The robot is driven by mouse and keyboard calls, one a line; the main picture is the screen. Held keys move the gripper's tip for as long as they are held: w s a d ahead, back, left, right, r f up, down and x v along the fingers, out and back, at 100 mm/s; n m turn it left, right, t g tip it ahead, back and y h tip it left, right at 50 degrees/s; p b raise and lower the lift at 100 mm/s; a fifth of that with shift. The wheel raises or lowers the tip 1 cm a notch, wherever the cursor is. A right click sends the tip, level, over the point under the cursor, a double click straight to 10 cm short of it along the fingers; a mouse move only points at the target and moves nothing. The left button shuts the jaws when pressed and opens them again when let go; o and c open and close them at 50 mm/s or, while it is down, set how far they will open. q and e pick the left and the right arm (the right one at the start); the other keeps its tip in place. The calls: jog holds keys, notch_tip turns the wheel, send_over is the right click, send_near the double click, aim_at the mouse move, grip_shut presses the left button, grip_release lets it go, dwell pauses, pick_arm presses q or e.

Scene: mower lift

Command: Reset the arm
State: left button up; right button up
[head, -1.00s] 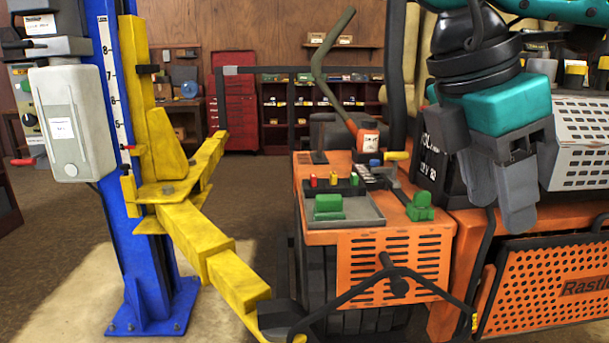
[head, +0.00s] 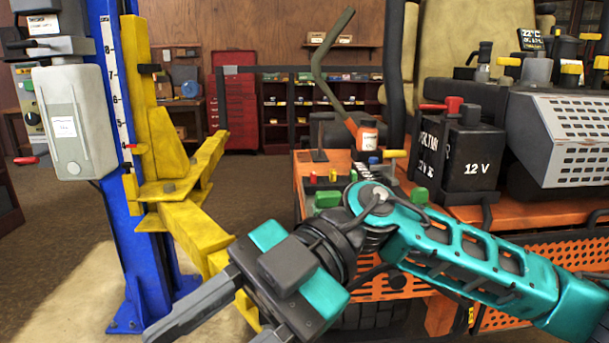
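The yellow lift arm (head: 190,222) reaches from the blue lift post (head: 112,140) toward the front of the orange mower (head: 415,270). Its near end is partly hidden behind my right gripper. My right gripper (head: 226,322) has come in from the right, across the front of the mower, and points to the lower left. My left gripper is not in view.
A grey control box (head: 68,135) hangs on the post. A black 12 V battery (head: 460,155) and a grey perforated cover (head: 575,140) sit on the mower. A tool tray with small coloured parts is partly hidden behind my arm. Open floor lies behind the lift arm.

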jog(key=w+r+m+t+y, duration=0.2)
jog(key=w+m+t+y, duration=0.65)
jog(key=y, duration=0.45)
jog(key=w+d+f+m+t+h, duration=0.45)
jog(key=f+m+t, duration=0.3)
jog(key=t, duration=0.25)
jog(key=w+d+f+m+t+h, duration=0.4)
jog(key=w+f+m+t, duration=0.15)
jog(key=m+t, duration=0.3)
jog(key=s+d+f+m+h, duration=0.2)
jog(key=d+f+h, duration=0.25)
jog(key=f, duration=0.35)
jog(key=s+d+f+m+h, duration=0.1)
jog(key=d+f+m+h, duration=0.1)
jog(key=d+f+h, duration=0.45)
jog(key=s+d+f+g+h, duration=0.1)
jog(key=s+d+f+g, duration=0.1)
jog(key=s+f, duration=0.4)
jog(key=s+d+f+g+h, duration=0.2)
jog(key=s+f, duration=0.4)
jog(key=f, duration=0.4)
jog(key=shift+d+f+g, duration=0.25)
jog(key=shift+d+g, duration=0.55)
jog(key=shift+d+m, duration=0.1)
jog(key=shift+m, duration=0.15)
